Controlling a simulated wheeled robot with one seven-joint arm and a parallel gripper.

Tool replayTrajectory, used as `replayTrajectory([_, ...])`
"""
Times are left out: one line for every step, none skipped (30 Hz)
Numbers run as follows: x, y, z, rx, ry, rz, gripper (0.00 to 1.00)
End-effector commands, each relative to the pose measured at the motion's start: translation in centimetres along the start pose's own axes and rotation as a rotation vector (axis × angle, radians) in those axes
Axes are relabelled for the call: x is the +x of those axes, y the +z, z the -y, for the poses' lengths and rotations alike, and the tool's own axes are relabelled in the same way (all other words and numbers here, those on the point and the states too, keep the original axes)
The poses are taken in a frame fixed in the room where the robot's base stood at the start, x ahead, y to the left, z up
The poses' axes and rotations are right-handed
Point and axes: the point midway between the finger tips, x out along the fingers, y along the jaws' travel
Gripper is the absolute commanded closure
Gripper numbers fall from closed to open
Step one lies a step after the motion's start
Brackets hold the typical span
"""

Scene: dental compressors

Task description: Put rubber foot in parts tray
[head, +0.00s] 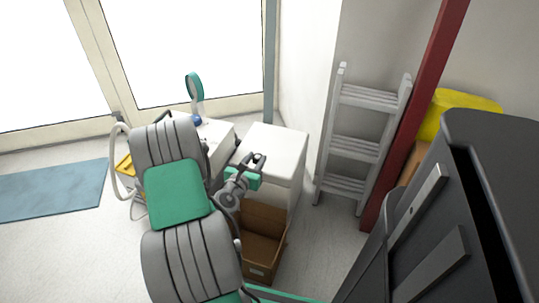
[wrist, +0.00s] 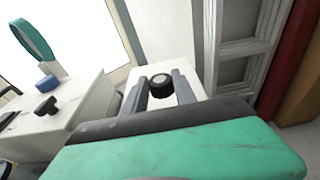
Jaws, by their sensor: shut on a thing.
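My gripper (wrist: 160,80) is shut on a small round black rubber foot (wrist: 161,88), which sits between its two grey fingers in the wrist view. In the head view my gripper (head: 257,159) is over the top of a white cabinet (head: 277,145). The foot is too small to make out there. I cannot tell whether the foot touches the white top. I cannot make out a parts tray for certain in either view.
An open brown box (head: 262,250) stands on the floor in front of the cabinet. Left of the cabinet is a white unit (wrist: 52,120) with blue and black knobs and a green-rimmed round piece (wrist: 33,40). A stepladder (head: 362,135) leans at the wall to the right.

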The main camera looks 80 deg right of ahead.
Motion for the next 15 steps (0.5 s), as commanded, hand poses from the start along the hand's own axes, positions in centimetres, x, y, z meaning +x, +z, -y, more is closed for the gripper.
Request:
replayTrajectory([0.8, -0.3, 0.0, 0.003, -0.004, 0.002, 1.00])
replayTrajectory([1.4, -0.5, 0.0, 0.004, -0.005, 0.002, 1.00])
replayTrajectory([2.5, -0.7, -0.2, 0.005, -0.006, 0.004, 1.00])
replayTrajectory([3.3, -1.0, -0.3, 0.005, -0.006, 0.002, 1.00])
replayTrajectory([4.2, -1.3, -0.5, 0.005, -0.007, 0.002, 1.00])
replayTrajectory([5.5, -1.6, -0.7, 0.005, -0.006, 0.002, 1.00])
replayTrajectory([6.4, -1.8, -0.9, 0.006, -0.006, 0.004, 1.00])
replayTrajectory([7.3, -2.1, -1.1, 0.004, -0.005, 0.003, 1.00])
replayTrajectory([8.5, -2.4, -1.3, 0.004, -0.005, 0.003, 1.00])
replayTrajectory([9.4, -2.6, -1.5, 0.004, -0.004, 0.004, 1.00])
replayTrajectory([10.2, -3.3, -1.7, 0.003, -0.003, 0.001, 1.00])
replayTrajectory([11.1, -4.2, -1.8, 0.000, -0.003, 0.001, 1.00])
replayTrajectory([11.7, -4.7, -2.0, 0.001, -0.002, 0.001, 1.00])
replayTrajectory([12.3, -5.2, -2.1, 0.000, -0.002, 0.001, 1.00])
replayTrajectory([13.0, -5.6, -2.2, 0.001, -0.002, 0.002, 1.00])
